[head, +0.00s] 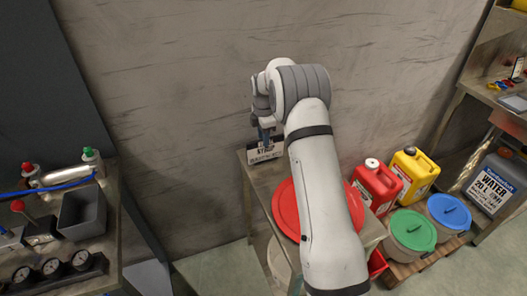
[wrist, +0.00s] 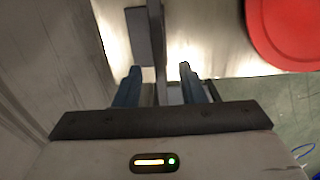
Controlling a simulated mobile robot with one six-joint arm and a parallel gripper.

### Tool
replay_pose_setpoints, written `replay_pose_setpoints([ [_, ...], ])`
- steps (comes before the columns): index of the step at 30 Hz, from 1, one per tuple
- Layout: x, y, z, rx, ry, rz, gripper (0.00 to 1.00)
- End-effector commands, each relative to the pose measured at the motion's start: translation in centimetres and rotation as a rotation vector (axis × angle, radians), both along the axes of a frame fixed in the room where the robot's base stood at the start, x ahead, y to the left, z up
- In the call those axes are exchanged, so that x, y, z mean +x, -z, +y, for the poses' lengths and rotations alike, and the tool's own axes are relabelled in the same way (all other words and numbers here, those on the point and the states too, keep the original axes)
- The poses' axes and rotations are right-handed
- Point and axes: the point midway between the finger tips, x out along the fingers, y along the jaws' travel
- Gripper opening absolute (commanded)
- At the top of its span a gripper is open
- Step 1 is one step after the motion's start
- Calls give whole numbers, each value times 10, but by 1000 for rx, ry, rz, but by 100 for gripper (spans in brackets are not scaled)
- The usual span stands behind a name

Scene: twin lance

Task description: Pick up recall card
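The recall card (head: 265,153) is a small white card with dark print, standing upright at the back left of a small metal table (head: 258,180). In the wrist view the card (wrist: 157,38) shows edge-on as a thin grey strip running between my fingers, with a grey foot-like piece on its left. My gripper (wrist: 159,72) is open, with one blue finger on each side of the card and a visible gap on both sides. In the head view my gripper (head: 264,136) is directly above the card and partly covers its top.
A round red lid (head: 284,208) lies on the same table, partly behind my arm; it also shows in the wrist view (wrist: 290,30). The wall (head: 190,100) is close behind. Red and yellow jugs (head: 413,172) and lidded buckets (head: 412,231) stand at right. A workbench (head: 125,215) is at left.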

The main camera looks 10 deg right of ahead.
Motion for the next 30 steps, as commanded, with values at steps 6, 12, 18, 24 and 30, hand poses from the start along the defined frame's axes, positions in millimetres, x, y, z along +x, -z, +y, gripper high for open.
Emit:
replay_pose_setpoints([
  [6,-1,32,-2,0,1,3,36],
  [12,-1,40,-1,0,1,0,36],
  [18,-1,39,-1,0,1,1,30],
  [24,-1,39,-1,0,0,1,13],
  [30,-1,39,0,0,0,1,0],
])
